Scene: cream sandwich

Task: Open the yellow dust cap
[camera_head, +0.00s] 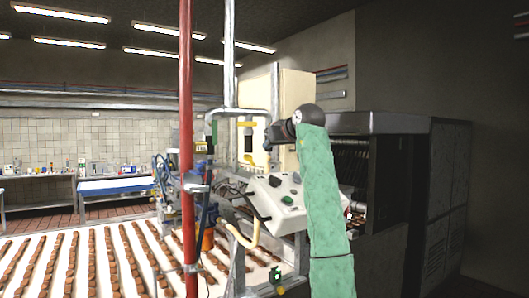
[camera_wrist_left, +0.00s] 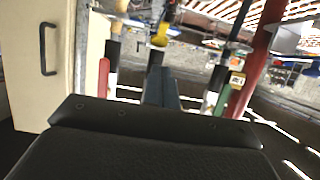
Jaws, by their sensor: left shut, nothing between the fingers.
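A small yellow piece (camera_wrist_left: 159,38), which looks like the dust cap, shows near the top centre of the left wrist view among pipes. A yellow piece (camera_head: 247,124) also sits by the grey pipe in the head view; I cannot tell if it is the same one. My left gripper (camera_head: 268,139) is at the end of the raised green arm, to the right of and slightly below that yellow piece. In the left wrist view its dark fingers (camera_wrist_left: 158,72) are together and empty, pointing toward the yellow piece and apart from it. My right gripper is not in view.
A red upright pipe (camera_head: 186,130) and a grey pipe (camera_head: 229,60) stand left of the arm. A cream cabinet (camera_head: 292,90) is behind it. A white control box (camera_head: 268,204) sits below. A conveyor with rows of brown biscuits (camera_head: 95,265) fills the lower left.

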